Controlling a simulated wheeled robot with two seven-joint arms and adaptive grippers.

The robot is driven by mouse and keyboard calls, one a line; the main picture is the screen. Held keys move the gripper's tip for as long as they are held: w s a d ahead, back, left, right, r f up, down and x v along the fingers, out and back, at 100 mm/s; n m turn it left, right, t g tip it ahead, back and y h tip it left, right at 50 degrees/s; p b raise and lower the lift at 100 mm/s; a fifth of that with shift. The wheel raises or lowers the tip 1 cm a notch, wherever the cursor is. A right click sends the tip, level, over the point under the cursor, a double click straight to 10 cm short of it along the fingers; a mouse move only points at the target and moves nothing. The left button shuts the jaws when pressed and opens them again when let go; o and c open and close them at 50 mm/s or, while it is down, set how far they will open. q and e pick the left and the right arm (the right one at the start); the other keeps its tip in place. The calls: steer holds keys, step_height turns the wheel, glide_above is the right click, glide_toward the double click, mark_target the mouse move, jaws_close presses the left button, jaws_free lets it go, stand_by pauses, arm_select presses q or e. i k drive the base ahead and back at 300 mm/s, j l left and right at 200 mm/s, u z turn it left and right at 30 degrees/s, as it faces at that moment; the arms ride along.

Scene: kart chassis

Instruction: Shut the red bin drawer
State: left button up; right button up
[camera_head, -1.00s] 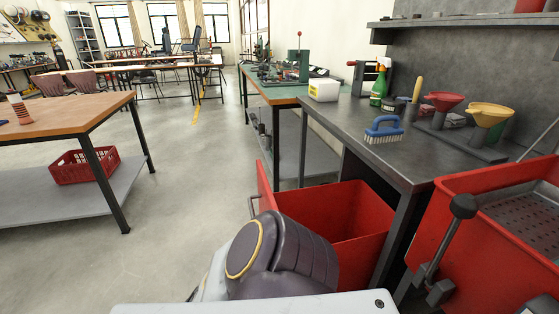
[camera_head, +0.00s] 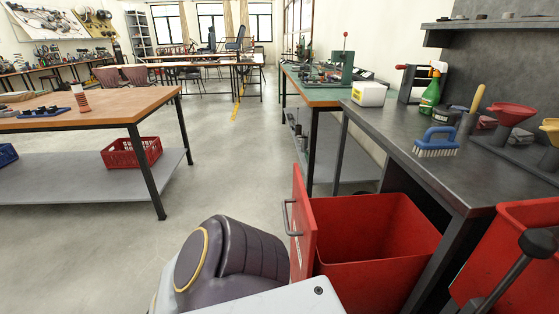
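The red bin drawer (camera_head: 372,262) stands pulled out from under the dark grey workbench (camera_head: 405,135) at the lower right. Its inside is open to view and looks empty. Its front panel (camera_head: 303,225) faces left and carries a grey bar handle (camera_head: 289,217). A dark, padded part of my own arm shows at the bottom middle, just left of the drawer front; I cannot tell whether it touches the panel. Neither gripper's fingers show in the view.
A blue brush (camera_head: 436,143), a green spray bottle (camera_head: 431,92) and red and yellow funnels sit on the workbench. A red parts-washer tub (camera_head: 515,255) stands at the lower right. A wooden table (camera_head: 110,112) is at left. The floor between is clear.

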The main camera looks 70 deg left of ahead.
mark_target(373, 250)
steer(key=j+u, duration=0.2)
steer(key=u, duration=1.4)
steer(key=i+u, duration=0.2)
steer(key=u, duration=0.3)
